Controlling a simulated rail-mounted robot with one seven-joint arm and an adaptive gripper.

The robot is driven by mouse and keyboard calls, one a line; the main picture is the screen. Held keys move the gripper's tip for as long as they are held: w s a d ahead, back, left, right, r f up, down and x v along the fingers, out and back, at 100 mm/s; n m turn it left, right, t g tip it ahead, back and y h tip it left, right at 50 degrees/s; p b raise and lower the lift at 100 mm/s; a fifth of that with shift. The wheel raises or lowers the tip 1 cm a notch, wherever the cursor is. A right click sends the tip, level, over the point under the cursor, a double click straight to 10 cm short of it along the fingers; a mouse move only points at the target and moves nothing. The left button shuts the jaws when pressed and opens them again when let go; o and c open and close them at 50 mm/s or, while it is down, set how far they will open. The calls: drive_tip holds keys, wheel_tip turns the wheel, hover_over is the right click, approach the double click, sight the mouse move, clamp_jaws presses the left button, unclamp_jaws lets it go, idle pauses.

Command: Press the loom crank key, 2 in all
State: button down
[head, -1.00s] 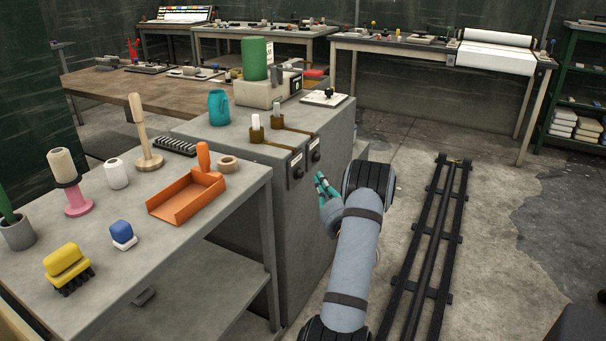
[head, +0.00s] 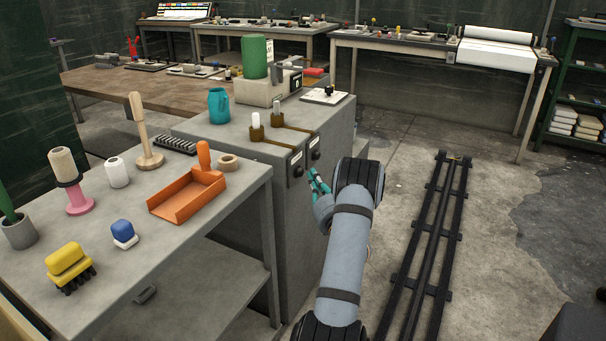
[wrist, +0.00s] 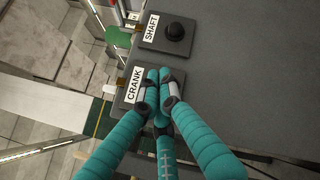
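The plate labelled CRANK (wrist: 134,85) is on the grey cabinet's side face in the wrist view. Its key is hidden behind my fingers. My gripper (wrist: 161,80) has its teal fingers drawn together, tips over the CRANK plate just beside the label; I cannot tell whether they touch the key. In the head view the near plate (head: 296,160) with its dark knob sits left of and above my gripper (head: 316,184). The neighbouring plate labelled SHAFT (wrist: 151,27) has a round black knob (wrist: 176,32) and is clear of my fingers.
The grey cabinet (head: 230,135) carries a teal jug (head: 218,106) and two brown brackets with white tops. A table (head: 100,270) with an orange scoop (head: 188,195) stands at the left. A floor rail (head: 425,250) runs on the right, with open floor beyond.

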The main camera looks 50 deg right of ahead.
drive_tip(key=shift+w, duration=0.25)
idle(0.7)
drive_tip(key=shift+w+a, duration=0.1)
drive_tip(key=shift+w, duration=0.05)
drive_tip(key=shift+w+a+p, duration=0.15)
drive_tip(key=shift+w+p, duration=0.3)
drive_tip(key=shift+w, duration=0.1)
idle(0.9)
drive_tip(key=shift+s, duration=0.1)
drive_tip(key=shift+s+d, duration=0.2)
drive_tip(key=shift+s, duration=0.65)
drive_tip(key=shift+s+d+b, duration=0.2)
drive_tip(key=shift+s, duration=0.6)
drive_tip(key=shift+s+d+b, duration=0.2)
drive_tip(key=shift+s, duration=0.65)
drive_tip(key=shift+s+d+b, duration=0.2)
drive_tip(key=shift+s, duration=0.6)
